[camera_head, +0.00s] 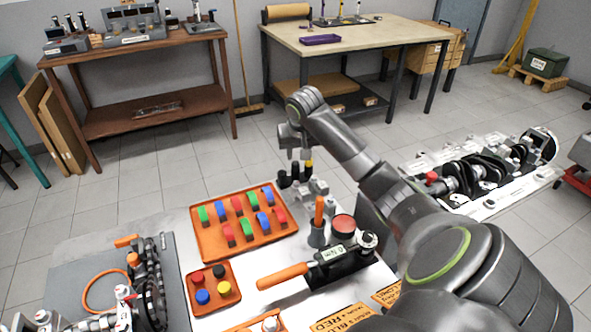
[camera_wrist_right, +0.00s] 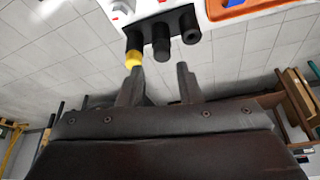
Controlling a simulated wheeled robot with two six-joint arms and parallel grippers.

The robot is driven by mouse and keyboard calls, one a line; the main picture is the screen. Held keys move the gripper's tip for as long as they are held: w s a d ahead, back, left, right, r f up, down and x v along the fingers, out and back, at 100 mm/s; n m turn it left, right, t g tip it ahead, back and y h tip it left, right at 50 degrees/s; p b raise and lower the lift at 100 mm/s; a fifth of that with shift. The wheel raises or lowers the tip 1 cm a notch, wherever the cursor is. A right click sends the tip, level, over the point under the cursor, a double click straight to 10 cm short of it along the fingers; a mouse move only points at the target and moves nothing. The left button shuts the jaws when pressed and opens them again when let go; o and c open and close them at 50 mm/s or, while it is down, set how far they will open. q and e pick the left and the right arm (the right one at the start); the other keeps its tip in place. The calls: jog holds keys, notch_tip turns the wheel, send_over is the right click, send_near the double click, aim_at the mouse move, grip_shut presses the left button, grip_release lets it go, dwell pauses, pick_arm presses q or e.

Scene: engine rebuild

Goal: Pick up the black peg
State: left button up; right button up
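Three black cylindrical holders (camera_head: 295,173) stand at the far edge of the white worktop, also in the right wrist view (camera_wrist_right: 190,28). A yellow peg (camera_wrist_right: 134,58) stands out of one end holder. A black peg (camera_wrist_right: 161,50) appears to sit in the middle holder, dark against dark. The other end holder looks hollow. My right gripper (camera_head: 300,154) hangs just above the holders. In the right wrist view its two fingers (camera_wrist_right: 160,77) are apart with nothing between them, short of the black peg. My left gripper is out of view.
A small orange tray (camera_head: 231,306) holds red, black, blue and yellow round pieces. A larger orange tray (camera_head: 205,252) holds several coloured blocks. A digital gauge (camera_head: 333,258) and an orange-handled tool (camera_head: 283,276) lie nearby. A crankshaft assembly (camera_head: 480,175) is at right.

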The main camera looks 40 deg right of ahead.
aim_at(296, 163)
jog(key=x, duration=0.5)
jog(key=shift+a, duration=0.1)
jog(key=shift+c, duration=0.4)
grip_shut()
